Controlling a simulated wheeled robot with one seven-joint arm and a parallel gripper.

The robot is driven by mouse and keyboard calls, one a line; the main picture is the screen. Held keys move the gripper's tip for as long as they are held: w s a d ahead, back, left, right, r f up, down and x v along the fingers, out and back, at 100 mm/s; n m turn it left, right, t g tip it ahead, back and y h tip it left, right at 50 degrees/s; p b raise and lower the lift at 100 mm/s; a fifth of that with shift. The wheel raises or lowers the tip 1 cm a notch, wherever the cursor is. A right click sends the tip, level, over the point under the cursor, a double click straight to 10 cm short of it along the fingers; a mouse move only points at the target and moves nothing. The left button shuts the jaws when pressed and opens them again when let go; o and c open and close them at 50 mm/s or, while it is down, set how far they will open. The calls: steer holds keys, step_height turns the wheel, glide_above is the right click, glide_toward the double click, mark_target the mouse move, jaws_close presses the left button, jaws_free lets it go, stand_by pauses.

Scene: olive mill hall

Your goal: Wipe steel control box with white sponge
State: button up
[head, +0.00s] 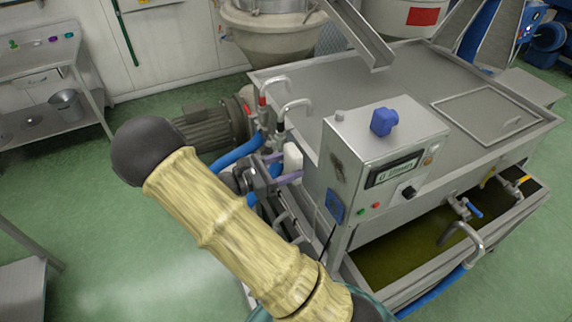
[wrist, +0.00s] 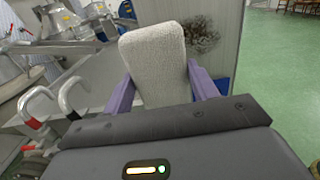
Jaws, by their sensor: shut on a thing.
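The steel control box (head: 348,190) stands at the near left corner of the steel machine. Its left side carries a dark scribbled smudge (head: 338,166), which also shows in the wrist view (wrist: 200,36) just right of the sponge. My gripper (head: 281,167), with purple fingers, is shut on the white sponge (head: 293,158). In the wrist view the sponge (wrist: 154,58) stands up between the fingers and hides part of the box's side (wrist: 228,48). In the head view the sponge is left of the smudged side, with a small gap between them.
A blue object (head: 384,121) sits on top of the box, and a blue patch (head: 335,207) is low on its left side. Bent pipes with red and grey handles (head: 274,88) rise close behind my gripper. An open trough (head: 400,262) lies below the box.

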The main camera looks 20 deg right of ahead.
mark_target(340, 172)
steer(key=shift+d+f, duration=0.1)
steer(key=shift+d+b, duration=0.8)
steer(key=shift+d, duration=2.15)
steer(key=shift+w+d, duration=0.1)
steer(key=shift+d, duration=0.95)
steer(key=shift+s, duration=1.9)
steer(key=shift+s+d, duration=0.15)
steer(key=shift+s, duration=1.75)
